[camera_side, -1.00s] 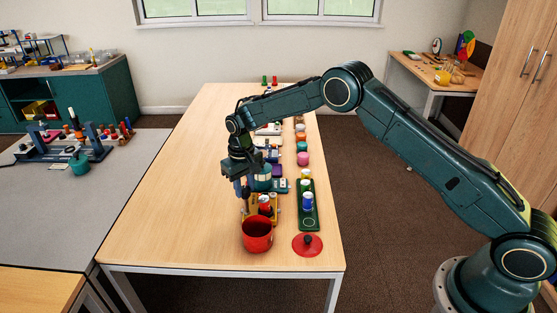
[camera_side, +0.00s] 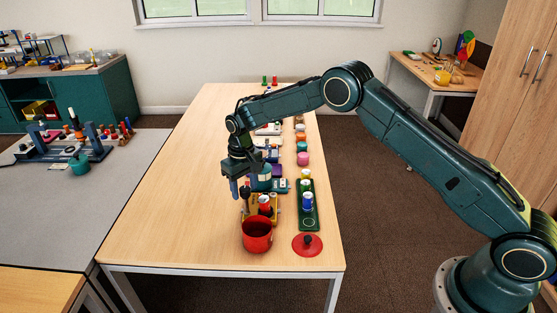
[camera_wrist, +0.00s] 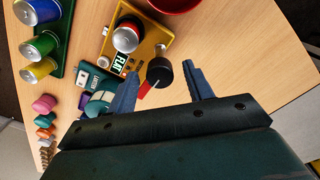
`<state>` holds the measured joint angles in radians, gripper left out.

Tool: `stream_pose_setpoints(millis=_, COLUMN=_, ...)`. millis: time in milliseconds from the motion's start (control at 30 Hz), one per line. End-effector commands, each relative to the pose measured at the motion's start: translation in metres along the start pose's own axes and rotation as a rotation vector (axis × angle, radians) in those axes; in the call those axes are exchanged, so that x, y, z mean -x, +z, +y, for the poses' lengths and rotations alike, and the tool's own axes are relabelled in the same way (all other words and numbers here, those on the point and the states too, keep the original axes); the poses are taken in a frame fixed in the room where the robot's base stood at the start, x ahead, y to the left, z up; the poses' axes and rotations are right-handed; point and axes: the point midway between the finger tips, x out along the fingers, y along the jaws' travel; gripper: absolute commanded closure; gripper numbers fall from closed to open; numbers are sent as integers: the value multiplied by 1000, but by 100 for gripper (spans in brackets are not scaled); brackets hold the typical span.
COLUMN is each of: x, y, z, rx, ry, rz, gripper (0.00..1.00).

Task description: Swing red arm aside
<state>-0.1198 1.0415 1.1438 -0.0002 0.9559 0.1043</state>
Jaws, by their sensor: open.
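In the side view my gripper (camera_side: 243,193) hangs low over the yellow fixture (camera_side: 272,206); the red arm cannot be made out there.
A red pot (camera_side: 257,237) stands in front of the fixture, with a red lid (camera_side: 307,246) to its right. A green tray (camera_side: 311,224) with several cans lies right of the fixture. A teal device (camera_wrist: 97,103) is close to the left finger. The table's left side is clear.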

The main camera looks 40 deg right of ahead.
Motion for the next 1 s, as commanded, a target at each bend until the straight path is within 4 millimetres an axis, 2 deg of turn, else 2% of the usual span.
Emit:
stream_pose_setpoints(millis=167, x=6, y=0, z=0, rx=-1, ry=0, rz=1, gripper=49)
stream_pose_setpoints(millis=367, x=25, y=-1, z=0, rx=0, ry=0, rz=3, gripper=49)
stream_pose_setpoints(millis=800, x=98, y=-1, z=0, rx=0, ry=0, rz=3, gripper=49)
stream_pose_setpoints(millis=1000, x=124, y=0, z=0, rx=0, ry=0, rz=2, gripper=49)
